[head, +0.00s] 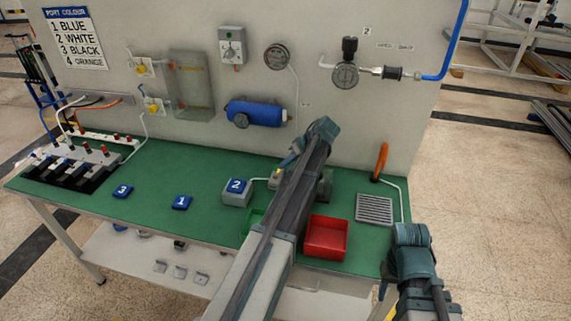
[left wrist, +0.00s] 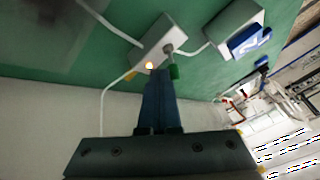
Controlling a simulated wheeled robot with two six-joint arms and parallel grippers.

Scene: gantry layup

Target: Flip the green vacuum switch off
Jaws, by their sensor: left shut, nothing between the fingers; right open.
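A grey stem with a green part, which looks like the green switch (left wrist: 174,72), sticks out of the box beside the lamp. My left gripper (left wrist: 160,76) is shut and empty. Its fingertips are close to the lamp and the green part; I cannot tell whether they touch. In the head view my left arm hides most of this box (head: 274,184). My right gripper (head: 384,284) is open at the table's front right, apart from the switch box.
A grey box with a blue "2" label (head: 236,190) stands left of the switch box. A red bin (head: 326,238) and a grey grille (head: 375,209) lie to the right. The upright panel (head: 210,40) stands behind.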

